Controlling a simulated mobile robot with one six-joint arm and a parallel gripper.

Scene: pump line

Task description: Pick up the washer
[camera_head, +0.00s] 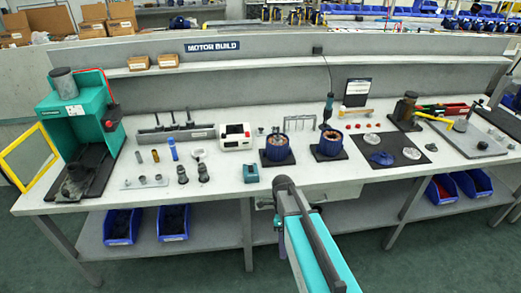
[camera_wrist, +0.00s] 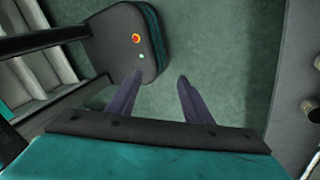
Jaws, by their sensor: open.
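I cannot make out the washer for certain in either view. In the head view, small metal parts (camera_head: 152,181) lie on a pale plate at the left of the workbench (camera_head: 225,190), and a small ring-like part (camera_head: 198,153) lies behind them; they are too small to identify. My gripper (camera_wrist: 160,76) shows in the wrist view with its two dark fingers apart and nothing between them. It hangs over the green floor (camera_wrist: 205,60), away from the bench parts. In the head view my arm reaches up at the bench's front edge; its fingers cannot be made out there.
A green press (camera_head: 80,120) stands at the bench's left end. Two blue motor housings (camera_head: 277,150) (camera_head: 328,147) stand mid-bench, beside a white box (camera_head: 235,137). A dark mat (camera_head: 375,160) lies to the right. Blue bins (camera_head: 122,227) sit on the shelf below.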

